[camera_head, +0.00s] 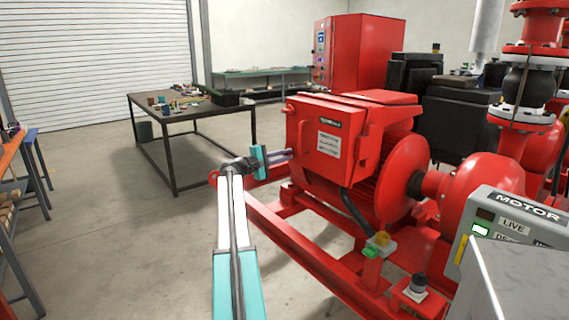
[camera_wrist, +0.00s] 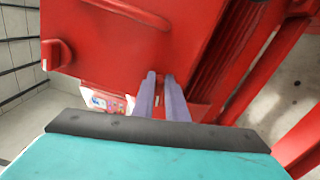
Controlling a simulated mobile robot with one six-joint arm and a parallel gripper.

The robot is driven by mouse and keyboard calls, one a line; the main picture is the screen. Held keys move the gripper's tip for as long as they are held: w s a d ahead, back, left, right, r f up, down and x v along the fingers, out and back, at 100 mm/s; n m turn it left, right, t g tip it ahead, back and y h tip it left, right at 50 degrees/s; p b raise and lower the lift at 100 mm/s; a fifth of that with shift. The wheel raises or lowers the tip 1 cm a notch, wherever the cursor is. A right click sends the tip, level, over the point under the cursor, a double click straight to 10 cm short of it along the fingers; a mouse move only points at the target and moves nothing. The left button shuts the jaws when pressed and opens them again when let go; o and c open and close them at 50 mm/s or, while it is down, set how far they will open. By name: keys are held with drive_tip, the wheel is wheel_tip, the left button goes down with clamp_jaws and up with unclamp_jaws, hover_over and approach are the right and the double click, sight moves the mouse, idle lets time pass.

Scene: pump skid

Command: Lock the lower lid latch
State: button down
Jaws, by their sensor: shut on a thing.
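The red motor terminal box (camera_head: 310,120) has its lid closed or nearly so, with a white label on the front. My gripper (camera_head: 289,153) reaches its left side, with its fingertips against the box's lower left edge. In the wrist view, the two purple-grey fingers of my gripper (camera_wrist: 160,77) lie close together at the box's edge. They are shut on a small red part, which seems to be the lower lid latch; the fingers hide most of it. Another red latch-like block (camera_wrist: 56,54) sticks out of the box at the left in the wrist view.
The red skid frame (camera_head: 290,240) runs below the motor. A grey motor control box (camera_head: 515,225) stands at the right. A workbench (camera_head: 180,115) with small parts stands behind at the left. The floor between them is clear.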

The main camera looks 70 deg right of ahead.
drive_tip(key=shift+f+m+b, duration=0.25)
drive_tip(key=shift+m+b, duration=0.85)
drive_tip(key=shift+b, duration=0.15)
drive_tip(key=c, duration=1.8)
unclamp_jaws()
drive_tip(key=shift+o, duration=0.2)
drive_tip(key=shift+a, duration=0.15)
drive_tip(key=v, duration=1.3)
drive_tip(key=shift+w+a, duration=0.2)
drive_tip(key=shift+a, duration=0.05)
